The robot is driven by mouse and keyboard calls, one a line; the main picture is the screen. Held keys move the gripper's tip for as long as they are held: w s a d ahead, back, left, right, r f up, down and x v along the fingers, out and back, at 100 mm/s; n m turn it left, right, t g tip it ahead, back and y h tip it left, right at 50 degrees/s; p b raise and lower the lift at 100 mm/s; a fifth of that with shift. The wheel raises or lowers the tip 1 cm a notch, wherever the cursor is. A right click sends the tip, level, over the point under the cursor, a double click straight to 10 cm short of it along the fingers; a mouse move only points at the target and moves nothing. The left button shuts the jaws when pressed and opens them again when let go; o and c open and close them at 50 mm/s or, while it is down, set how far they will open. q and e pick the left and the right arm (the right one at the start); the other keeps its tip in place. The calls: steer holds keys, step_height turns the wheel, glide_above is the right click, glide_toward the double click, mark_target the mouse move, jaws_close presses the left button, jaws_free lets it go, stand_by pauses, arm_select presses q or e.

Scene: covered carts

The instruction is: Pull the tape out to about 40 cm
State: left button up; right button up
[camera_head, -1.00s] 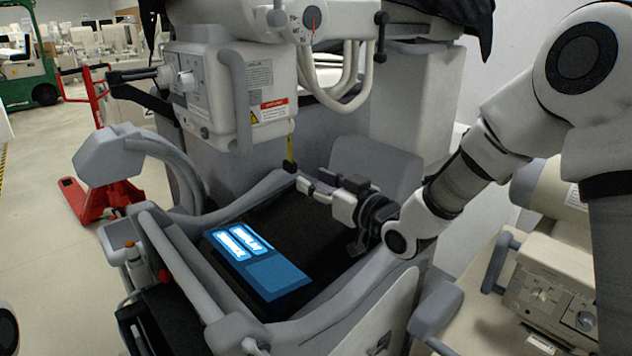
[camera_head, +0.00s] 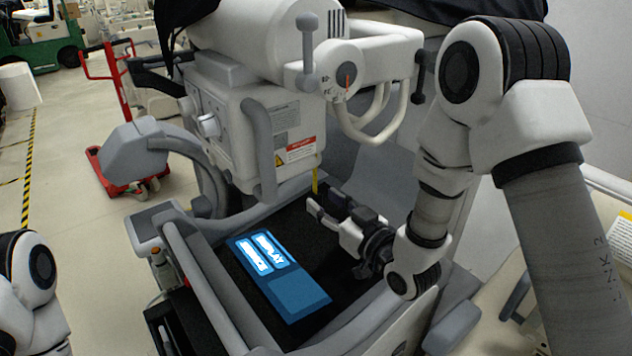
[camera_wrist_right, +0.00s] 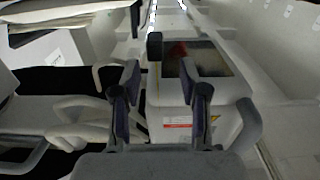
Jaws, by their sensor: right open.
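A thin yellow tape (camera_head: 315,181) hangs from the underside of the white and grey box (camera_head: 268,120) in the head view. Its lower end is hard to make out there, close to my right fingertips. In the right wrist view a black end tab (camera_wrist_right: 155,46) shows between the fingertips, slightly beyond them, with a bit of yellow beside it. My right gripper (camera_head: 324,204) is open and empty, just below the tape in the head view. The wrist view shows its two fingers (camera_wrist_right: 159,72) spread apart. My left gripper is out of view; only part of my left arm shows.
A blue display panel (camera_head: 279,277) lies on the dark cart top, below and left of the right gripper. Grey rails (camera_head: 180,262) edge the cart. A red hand truck (camera_head: 115,172) stands on the floor behind at left. Dark cart top around the panel is bare.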

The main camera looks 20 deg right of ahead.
mark_target(316, 194)
steer(key=x, duration=0.3)
steer(key=p+x, duration=0.1)
steer(key=x, duration=0.1)
steer(key=shift+w+d+f, duration=0.15)
steer(key=shift+d+f, duration=0.15)
steer(key=shift+f, duration=0.05)
steer(key=shift+s+r, duration=0.2)
steer(key=shift+s, duration=0.35)
steer(key=shift+c, duration=1)
jaws_close()
arm_select(q)
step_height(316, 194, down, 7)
steer(key=b, duration=0.8)
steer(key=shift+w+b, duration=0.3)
steer(key=shift+b, duration=0.1)
arm_select(e)
step_height(316, 194, down, 10)
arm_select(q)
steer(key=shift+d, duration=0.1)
arm_select(e)
steer(key=shift+w+r, duration=0.15)
steer(key=shift+w, duration=0.05)
steer(key=shift+o, duration=0.4)
jaws_free()
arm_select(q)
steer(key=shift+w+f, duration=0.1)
arm_select(e)
steer(key=shift+o, duration=0.6)
steer(key=shift+w, duration=0.15)
